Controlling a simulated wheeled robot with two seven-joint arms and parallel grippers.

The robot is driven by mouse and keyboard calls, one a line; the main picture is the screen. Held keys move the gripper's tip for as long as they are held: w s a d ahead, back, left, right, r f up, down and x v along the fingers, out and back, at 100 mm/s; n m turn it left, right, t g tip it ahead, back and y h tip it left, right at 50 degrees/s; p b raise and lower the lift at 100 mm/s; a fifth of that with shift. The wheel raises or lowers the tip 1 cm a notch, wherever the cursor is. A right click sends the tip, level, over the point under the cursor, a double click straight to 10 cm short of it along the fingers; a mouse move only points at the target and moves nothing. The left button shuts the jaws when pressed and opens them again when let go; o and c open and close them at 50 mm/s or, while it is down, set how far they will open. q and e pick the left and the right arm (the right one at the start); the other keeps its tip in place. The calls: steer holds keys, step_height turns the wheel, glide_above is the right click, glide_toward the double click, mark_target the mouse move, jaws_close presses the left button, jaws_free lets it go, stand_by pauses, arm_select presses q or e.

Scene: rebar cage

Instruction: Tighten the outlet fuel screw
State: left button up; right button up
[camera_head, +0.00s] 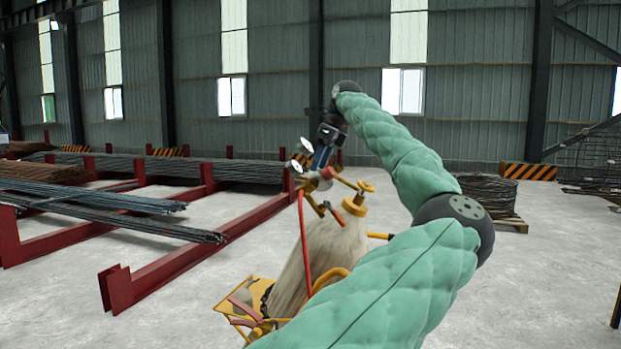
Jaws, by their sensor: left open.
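A beige gas cylinder (322,249) stands tilted in the picture, with a regulator (318,184) at its top. Two round pale gauges (305,146) sit on the regulator's left side. A yellow round handle (365,186) stands at the right of the cylinder's top. I cannot tell which small part is the outlet fuel screw. My left gripper (321,158) points down at the regulator beside the gauges and is open. Its fingertips overlap the regulator in the picture, and I cannot tell whether they touch it. My right gripper is not in view.
A red hose (304,240) hangs from the regulator along the cylinder. A yellow cart (250,294) holds the cylinder. Red racks (165,272) with rebar bundles (110,222) lie at left. A wire coil (489,194) stands at right.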

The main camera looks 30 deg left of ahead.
mark_target(311, 182)
arm_select(q)
steer(key=x, duration=0.4)
steer(key=shift+a+f+p, duration=0.2)
steer(key=shift+f+p, duration=0.1)
steer(key=shift+p, duration=0.05)
steer(key=shift+s+f, duration=0.15)
steer(key=shift+f, duration=0.25)
steer(key=shift+a, duration=0.1)
steer(key=c, duration=1)
